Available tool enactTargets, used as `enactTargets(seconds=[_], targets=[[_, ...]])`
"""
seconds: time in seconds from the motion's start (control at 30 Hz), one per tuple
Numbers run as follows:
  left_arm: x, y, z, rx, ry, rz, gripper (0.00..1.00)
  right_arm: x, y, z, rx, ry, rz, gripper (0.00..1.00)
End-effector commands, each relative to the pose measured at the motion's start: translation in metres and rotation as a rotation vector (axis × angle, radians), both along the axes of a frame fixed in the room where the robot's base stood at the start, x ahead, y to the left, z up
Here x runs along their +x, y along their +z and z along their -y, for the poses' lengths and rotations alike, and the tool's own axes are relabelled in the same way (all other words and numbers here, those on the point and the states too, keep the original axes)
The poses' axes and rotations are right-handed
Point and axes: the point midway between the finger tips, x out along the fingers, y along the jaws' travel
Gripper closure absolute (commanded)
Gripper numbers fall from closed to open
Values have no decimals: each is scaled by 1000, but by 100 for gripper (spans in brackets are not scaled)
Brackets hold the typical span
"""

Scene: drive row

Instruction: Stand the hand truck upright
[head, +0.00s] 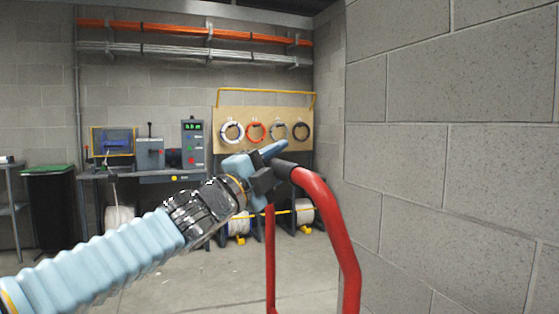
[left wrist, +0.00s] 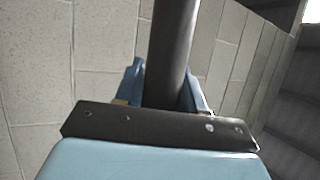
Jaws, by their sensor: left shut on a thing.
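The red hand truck (head: 335,232) is in the lower middle of the head view. Its two red uprights run down out of the picture, and a black grip (head: 283,169) is at its top end. Its lower part is out of view. My left gripper (head: 270,160) is shut on the hand truck at the black grip. In the left wrist view, the dark grip (left wrist: 172,50) passes between the two blue fingers. My right gripper is not in view.
A block wall (head: 455,150) stands close on the right. A workbench (head: 150,173) with machines and a pegboard with coils (head: 265,116) are at the back. Cable spools (head: 238,224) stand below. The floor (head: 205,280) between is clear.

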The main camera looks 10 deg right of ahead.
Motion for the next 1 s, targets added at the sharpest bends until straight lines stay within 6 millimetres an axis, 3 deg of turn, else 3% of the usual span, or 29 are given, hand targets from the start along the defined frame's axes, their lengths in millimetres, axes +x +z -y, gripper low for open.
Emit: enactTargets(seconds=[0.03, 0.07, 0.1, 0.23, 0.77, 1.0], targets=[[6, -21, 7, 28, 0, -24, 100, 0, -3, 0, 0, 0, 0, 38], [6, -21, 7, 28, 0, -24, 100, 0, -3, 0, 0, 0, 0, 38], [6, -21, 7, 28, 0, -24, 60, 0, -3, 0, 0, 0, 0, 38], [6, -21, 7, 26, 0, -25, 41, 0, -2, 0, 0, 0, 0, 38], [5, -17, 5, 19, -2, -25, 41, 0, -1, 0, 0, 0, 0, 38], [-12, -28, -17, 20, 1, -21, 41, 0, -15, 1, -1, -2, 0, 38]])
